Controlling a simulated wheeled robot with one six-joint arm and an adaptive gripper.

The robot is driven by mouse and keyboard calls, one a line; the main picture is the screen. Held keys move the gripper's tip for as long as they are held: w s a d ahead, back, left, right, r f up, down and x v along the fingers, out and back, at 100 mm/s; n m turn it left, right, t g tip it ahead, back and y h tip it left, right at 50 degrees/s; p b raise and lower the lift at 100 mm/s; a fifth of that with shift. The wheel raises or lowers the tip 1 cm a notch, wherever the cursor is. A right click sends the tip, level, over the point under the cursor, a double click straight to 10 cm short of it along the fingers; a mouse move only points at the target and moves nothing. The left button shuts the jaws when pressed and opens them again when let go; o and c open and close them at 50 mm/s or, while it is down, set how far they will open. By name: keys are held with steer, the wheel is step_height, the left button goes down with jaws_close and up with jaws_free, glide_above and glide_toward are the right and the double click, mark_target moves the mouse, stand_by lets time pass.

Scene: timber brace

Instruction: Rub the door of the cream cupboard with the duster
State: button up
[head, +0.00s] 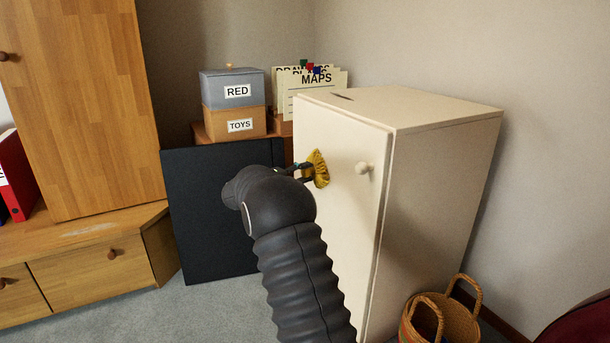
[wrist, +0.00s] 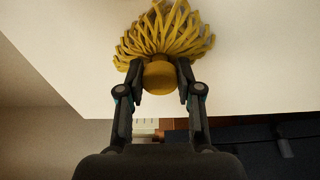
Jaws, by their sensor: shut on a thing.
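The cream cupboard (head: 445,150) stands against the right wall, with its shut door (head: 345,220) facing my arm. The door has a round cream knob (head: 363,168). My gripper (head: 304,170) is shut on the yellow duster (head: 319,169), left of the knob. In the wrist view my gripper (wrist: 159,88) has a finger on each side of the round yellow base of the duster (wrist: 165,35). The yellow strands fan out against the cream door (wrist: 265,60). The strands appear to be at the door's surface; exact contact is hard to tell.
A wicker basket (head: 455,318) stands at the cupboard's foot. A dark panel (head: 215,215) stands left of the cupboard. Behind are boxes labelled RED (head: 228,78) and TOYS (head: 222,124), and MAPS folders (head: 318,98). A wooden cabinet (head: 85,110) stands at the left.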

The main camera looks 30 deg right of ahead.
steer(key=w+p, duration=0.1)
steer(key=w, duration=0.2)
steer(key=shift+w, duration=0.2)
steer(key=shift+a, duration=0.15)
steer(key=shift+s+a+b, duration=0.1)
steer(key=shift+a+b, duration=0.7)
steer(key=shift+a, duration=2.15)
steer(key=shift+a, duration=0.1)
steer(key=a, duration=0.2)
steer(key=shift+a, duration=0.4)
steer(key=d, duration=0.7)
